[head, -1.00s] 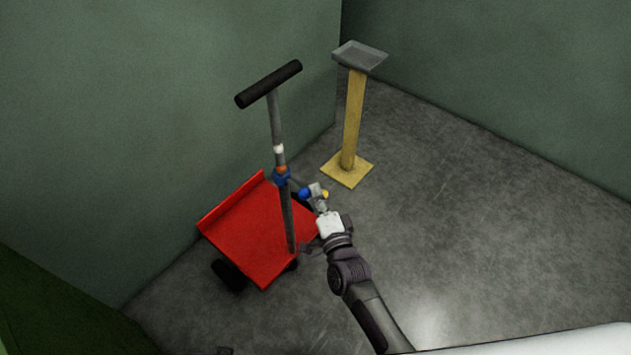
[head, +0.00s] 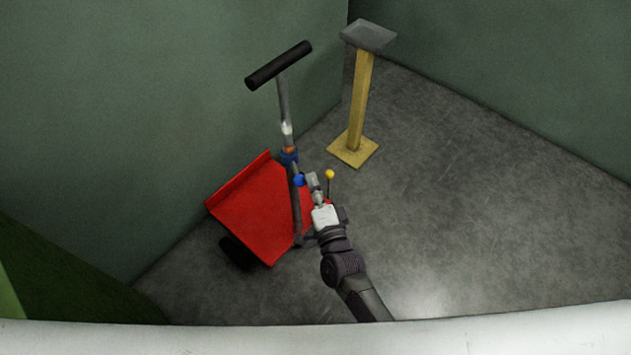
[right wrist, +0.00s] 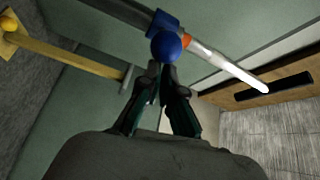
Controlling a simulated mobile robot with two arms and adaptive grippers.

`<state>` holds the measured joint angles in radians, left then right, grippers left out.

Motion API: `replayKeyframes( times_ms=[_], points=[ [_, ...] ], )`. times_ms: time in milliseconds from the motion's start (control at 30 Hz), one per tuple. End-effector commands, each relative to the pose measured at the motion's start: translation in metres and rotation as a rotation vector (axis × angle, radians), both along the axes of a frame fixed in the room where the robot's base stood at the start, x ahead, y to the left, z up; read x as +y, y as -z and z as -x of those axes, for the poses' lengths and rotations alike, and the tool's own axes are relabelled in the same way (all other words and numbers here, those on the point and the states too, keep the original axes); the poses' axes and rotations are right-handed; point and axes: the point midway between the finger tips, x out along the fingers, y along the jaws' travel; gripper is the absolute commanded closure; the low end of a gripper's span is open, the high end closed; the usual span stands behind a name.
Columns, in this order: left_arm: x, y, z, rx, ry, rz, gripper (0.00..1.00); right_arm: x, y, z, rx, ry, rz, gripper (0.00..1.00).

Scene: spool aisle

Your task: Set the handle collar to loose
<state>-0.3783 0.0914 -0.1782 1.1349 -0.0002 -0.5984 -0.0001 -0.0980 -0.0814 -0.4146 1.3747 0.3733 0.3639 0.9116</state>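The handle collar (head: 289,157) is a blue ring on the grey upright of a red cart, below orange and white bands; it also shows in the right wrist view (right wrist: 163,22). A blue ball knob (right wrist: 166,46) shows just in front of the collar, and in the head view (head: 299,180) below it. My right gripper (head: 311,180) is beside the knob, to its right. In the right wrist view its dark fingers (right wrist: 161,72) converge with almost no gap, right at the knob's lower edge. Contact is hard to confirm. My left gripper is out of view.
The red cart (head: 255,210) has a black T-handle (head: 279,65) and stands near the green wall. A yellow ball on a thin stem (head: 329,174) is right of my gripper. A yellow post (head: 358,105) with a grey top stands behind. Floor at right is clear.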

Motion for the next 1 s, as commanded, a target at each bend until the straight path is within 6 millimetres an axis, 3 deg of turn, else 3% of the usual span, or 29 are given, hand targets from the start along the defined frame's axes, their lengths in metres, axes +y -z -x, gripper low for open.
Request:
replayKeyframes(
  times_ms=[33, 433, 567, 1000],
  points=[
    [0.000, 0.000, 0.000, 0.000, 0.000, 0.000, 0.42, 0.012, 0.005, 0.007, 0.017, -0.023, 0.001, 1.00],
    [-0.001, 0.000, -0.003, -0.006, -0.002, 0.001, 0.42, 0.012, 0.007, 0.009, 0.022, -0.024, 0.002, 1.00],
    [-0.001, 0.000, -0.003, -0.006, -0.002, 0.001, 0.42, 0.009, 0.009, 0.018, 0.023, -0.022, 0.003, 1.00],
    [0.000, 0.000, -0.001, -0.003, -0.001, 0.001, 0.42, -0.026, 0.010, 0.095, 0.010, -0.003, -0.002, 1.00]
  ],
)
